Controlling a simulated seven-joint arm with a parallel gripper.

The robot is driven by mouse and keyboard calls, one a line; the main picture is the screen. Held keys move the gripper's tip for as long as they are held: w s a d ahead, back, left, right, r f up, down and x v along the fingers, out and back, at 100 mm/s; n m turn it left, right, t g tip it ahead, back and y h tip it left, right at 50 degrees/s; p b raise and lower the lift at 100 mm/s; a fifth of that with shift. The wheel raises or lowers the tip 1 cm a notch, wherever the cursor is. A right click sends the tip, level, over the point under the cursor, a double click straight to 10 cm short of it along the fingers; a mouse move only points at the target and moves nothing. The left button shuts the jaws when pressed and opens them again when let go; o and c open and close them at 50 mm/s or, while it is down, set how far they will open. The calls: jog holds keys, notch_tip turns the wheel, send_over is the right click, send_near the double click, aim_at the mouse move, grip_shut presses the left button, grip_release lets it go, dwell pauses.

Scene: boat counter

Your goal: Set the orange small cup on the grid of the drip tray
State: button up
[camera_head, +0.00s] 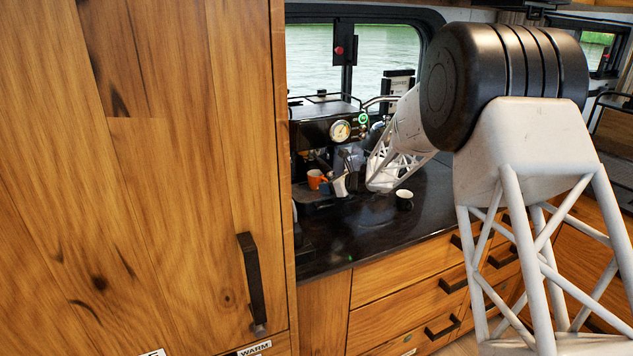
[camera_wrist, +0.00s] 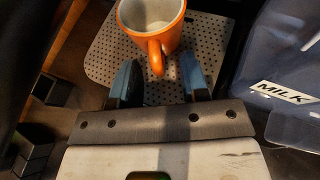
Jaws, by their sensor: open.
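The orange small cup (camera_wrist: 135,18) appears upright on the perforated grid of the drip tray (camera_wrist: 104,58) in the wrist view, its handle pointing toward me. In the head view the orange cup (camera_head: 316,180) is at the front of the coffee machine. My gripper (camera_wrist: 160,76) is open, its two blue-grey fingers on either side of the space just below the handle's lower end. Nothing is held between the fingers. The cup's upper rim is partly cut off by the wrist view's top edge. In the head view my fingers are too small to make out.
A clear bluish container labelled MILK (camera_wrist: 282,92) stands close to the right of the tray. The coffee machine (camera_head: 325,130) stands behind the cup. A wooden cabinet (camera_head: 150,180) fills the left.

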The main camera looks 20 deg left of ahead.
jog(key=shift+a, duration=0.2)
jog(key=shift+c, duration=0.4)
grip_shut()
